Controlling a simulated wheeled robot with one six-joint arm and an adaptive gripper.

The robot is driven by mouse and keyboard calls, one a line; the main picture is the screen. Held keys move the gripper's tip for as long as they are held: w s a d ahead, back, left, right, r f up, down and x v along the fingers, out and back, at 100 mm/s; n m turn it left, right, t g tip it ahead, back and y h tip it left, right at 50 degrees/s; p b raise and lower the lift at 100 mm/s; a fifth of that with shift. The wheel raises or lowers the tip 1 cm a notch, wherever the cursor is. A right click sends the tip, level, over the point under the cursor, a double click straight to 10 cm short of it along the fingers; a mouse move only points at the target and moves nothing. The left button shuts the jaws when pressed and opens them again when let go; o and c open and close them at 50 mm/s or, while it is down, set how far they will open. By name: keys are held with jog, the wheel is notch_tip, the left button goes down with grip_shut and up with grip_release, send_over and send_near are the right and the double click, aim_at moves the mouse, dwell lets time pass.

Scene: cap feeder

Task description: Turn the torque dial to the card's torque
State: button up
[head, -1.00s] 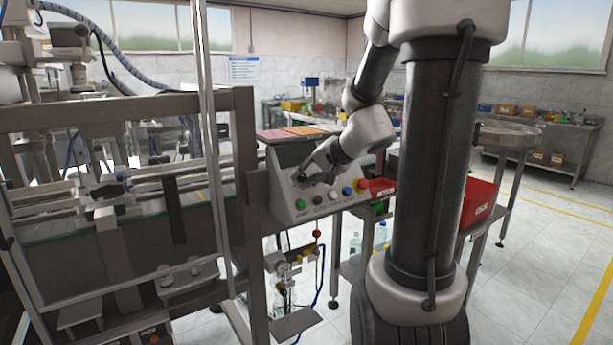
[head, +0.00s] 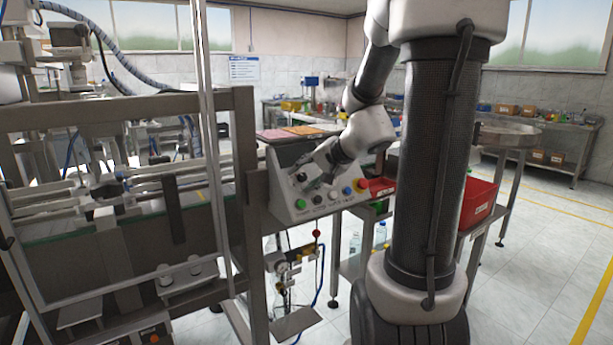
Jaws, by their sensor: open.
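A grey control panel box (head: 285,208) stands beside the conveyor in the head view. My gripper (head: 303,178) is open in front of the upper left of the panel face. It covers part of that face, and I cannot tell whether it touches a dial. Which knob is the torque dial, its setting and any torque figure on a card are too small or hidden to read.
A metal conveyor frame (head: 240,170) stands close on the left.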

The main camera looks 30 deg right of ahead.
jog(key=shift+r, duration=0.1)
jog(key=v, duration=1.2)
jog(key=s+a+f+n+g+h, duration=0.1)
jog(key=s+f+n+g, duration=0.15)
jog(key=s, duration=0.35)
jog(key=s+a+f+n+g, duration=0.1)
jog(key=s+f+g, duration=0.2)
jog(key=s+f, duration=0.15)
jog(key=s+a+r+n+h, duration=0.1)
jog(key=s+a+n, duration=0.3)
jog(key=n, duration=0.3)
jog(key=shift+a+r+n+h, duration=0.35)
jog(key=shift+a+h, duration=0.05)
jog(key=shift+a, duration=0.45)
